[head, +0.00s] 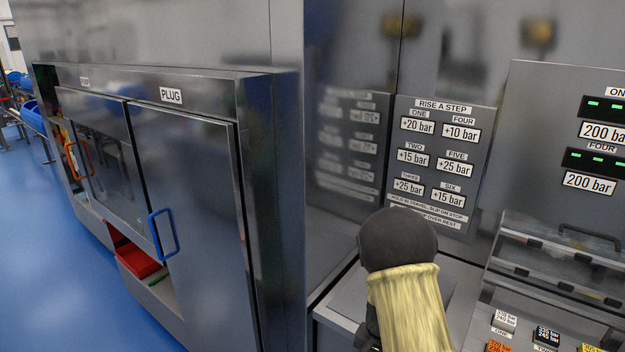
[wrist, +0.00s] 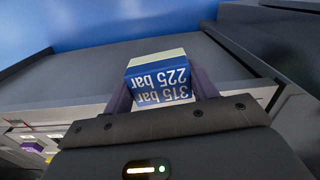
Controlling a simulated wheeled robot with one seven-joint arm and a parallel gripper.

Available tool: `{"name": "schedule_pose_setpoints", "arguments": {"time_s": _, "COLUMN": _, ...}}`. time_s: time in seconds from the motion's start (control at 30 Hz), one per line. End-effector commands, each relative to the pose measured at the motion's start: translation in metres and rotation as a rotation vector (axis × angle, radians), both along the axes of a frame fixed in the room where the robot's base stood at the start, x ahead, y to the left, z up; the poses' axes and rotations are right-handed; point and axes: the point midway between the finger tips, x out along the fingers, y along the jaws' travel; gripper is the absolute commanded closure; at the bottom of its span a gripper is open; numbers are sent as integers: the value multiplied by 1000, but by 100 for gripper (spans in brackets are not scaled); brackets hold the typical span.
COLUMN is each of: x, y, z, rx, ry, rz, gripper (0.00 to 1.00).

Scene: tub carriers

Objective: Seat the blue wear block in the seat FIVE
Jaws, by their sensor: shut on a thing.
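The blue wear block (wrist: 158,88) is between the fingers of my gripper (wrist: 162,84) in the wrist view. It has a pale cream layer along its far edge. Its face reads "315 bar" and "225 bar", upside down in this view. The gripper is shut on the block, which is above a grey surface. In the head view my arm covers the lower middle, and neither gripper nor block can be made out. No seat marked FIVE can be read there.
The "RISE A STEP" sign (head: 440,165) lists FIVE as +25 bar. Several labelled blocks, including a white one (head: 504,322) and a black one (head: 546,337), sit at lower right. Displays (head: 602,132) read 200 bar. A cabinet marked PLUG (head: 195,200) stands left, with blue floor (head: 60,260) beside it.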

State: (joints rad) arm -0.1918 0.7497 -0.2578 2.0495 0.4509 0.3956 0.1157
Motion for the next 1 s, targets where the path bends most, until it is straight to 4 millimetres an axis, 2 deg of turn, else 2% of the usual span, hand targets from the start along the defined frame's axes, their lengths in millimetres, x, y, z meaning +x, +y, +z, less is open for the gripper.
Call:
{"name": "schedule_pose_setpoints", "arguments": {"time_s": 0.33, "x": 1, "y": 3, "z": -41, "rx": -5, "ry": 7, "rz": 240, "gripper": 67}}
{"name": "schedule_pose_setpoints", "arguments": {"time_s": 0.6, "x": 0, "y": -1, "z": -85, "rx": 3, "ry": 4, "rz": 488, "gripper": 67}}
{"name": "schedule_pose_setpoints", "arguments": {"time_s": 1.0, "x": 0, "y": 2, "z": -92, "rx": 5, "ry": 1, "rz": 538, "gripper": 67}}
